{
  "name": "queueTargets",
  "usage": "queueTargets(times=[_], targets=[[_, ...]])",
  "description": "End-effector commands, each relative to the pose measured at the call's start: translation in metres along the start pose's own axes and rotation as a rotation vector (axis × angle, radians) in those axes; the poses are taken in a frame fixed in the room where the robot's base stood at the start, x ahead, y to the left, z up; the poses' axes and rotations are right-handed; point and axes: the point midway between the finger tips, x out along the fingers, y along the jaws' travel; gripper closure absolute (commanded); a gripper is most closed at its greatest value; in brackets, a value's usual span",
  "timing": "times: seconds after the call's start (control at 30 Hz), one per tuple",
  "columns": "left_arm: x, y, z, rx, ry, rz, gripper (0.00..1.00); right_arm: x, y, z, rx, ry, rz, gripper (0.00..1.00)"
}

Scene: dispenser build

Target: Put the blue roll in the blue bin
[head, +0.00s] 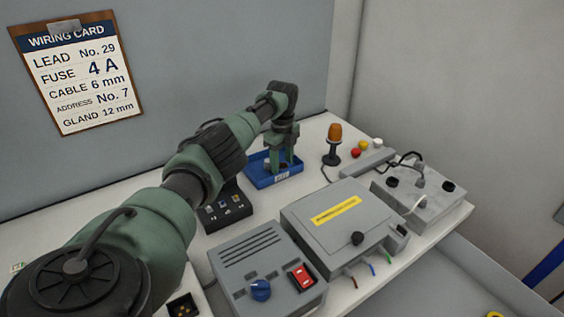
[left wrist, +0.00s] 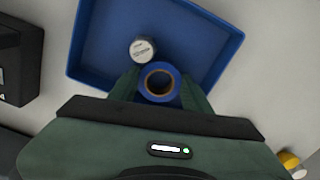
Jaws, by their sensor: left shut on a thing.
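The blue bin (head: 262,181) is a shallow blue tray on the table at the back, and it fills much of the left wrist view (left wrist: 100,50). The blue roll (left wrist: 160,66), a ring of tape with a tan core, sits between the fingers of my left gripper (left wrist: 160,88). My left gripper (head: 281,165) points down over the bin in the head view and is shut on the roll. How high the roll is above the bin floor I cannot tell. A small white-topped round item (left wrist: 142,50) lies in the bin beside the roll. My right gripper is not in view.
An orange beacon (head: 335,135) stands right of the bin, near red and yellow buttons (head: 361,149). A dark tray of small parts (head: 226,208) is left of it. Grey boxes (head: 345,222) and a switch panel (head: 265,270) fill the front. A wiring card (head: 78,75) hangs on the wall.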

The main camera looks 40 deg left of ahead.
Motion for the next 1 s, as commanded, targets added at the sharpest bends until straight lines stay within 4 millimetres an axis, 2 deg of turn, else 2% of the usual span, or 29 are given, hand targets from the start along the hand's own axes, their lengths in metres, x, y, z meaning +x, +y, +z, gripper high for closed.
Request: queueTargets(times=[0.27, 0.3, 0.37, 0.63, 0.77, 0.87, 1.0], targets=[[0.004, 0.0, 0.0, -0.001, 0.001, 0.0, 0.9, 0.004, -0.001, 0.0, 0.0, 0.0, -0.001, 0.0], [0.003, 0.0, 0.0, -0.001, 0.001, 0.0, 0.44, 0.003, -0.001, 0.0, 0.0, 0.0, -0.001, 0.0], [0.003, 0.0, 0.0, -0.001, 0.001, 0.0, 0.3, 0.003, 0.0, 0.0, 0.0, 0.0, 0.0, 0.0], [0.003, 0.0, 0.0, -0.001, 0.0, 0.0, 0.3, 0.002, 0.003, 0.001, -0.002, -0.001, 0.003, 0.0], [-0.004, 0.0, 0.0, 0.0, -0.001, -0.001, 0.3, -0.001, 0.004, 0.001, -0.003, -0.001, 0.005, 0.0], [-0.016, -0.001, 0.001, 0.0, 0.0, -0.003, 0.3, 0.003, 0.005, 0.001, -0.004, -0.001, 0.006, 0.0], [-0.045, -0.001, 0.0, 0.0, 0.0, -0.006, 0.3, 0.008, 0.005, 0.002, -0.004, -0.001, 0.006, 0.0]])
